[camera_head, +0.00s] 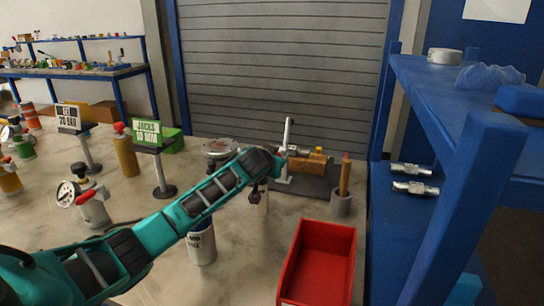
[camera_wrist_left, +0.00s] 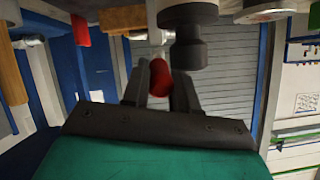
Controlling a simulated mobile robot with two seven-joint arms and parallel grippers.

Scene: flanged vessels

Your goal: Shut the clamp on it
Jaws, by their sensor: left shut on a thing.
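My left arm reaches across the bench to a clamp fixture (camera_head: 288,138) with a pale upright post on a dark baseplate (camera_head: 318,190). A brown block (camera_head: 310,165) lies on the baseplate beside the post. My left gripper (camera_wrist_left: 160,78) is shut on a small red handle (camera_wrist_left: 158,84), which shows between its fingers in the left wrist view. A dark round part (camera_wrist_left: 188,48) is close beyond the fingers. My wrist hides part of the fixture in the head view, so I cannot tell how the clamp's arm stands. My right gripper is not in view.
A red bin (camera_head: 322,262) stands in front of the fixture. A blue shelf (camera_head: 435,90) bounds the right.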

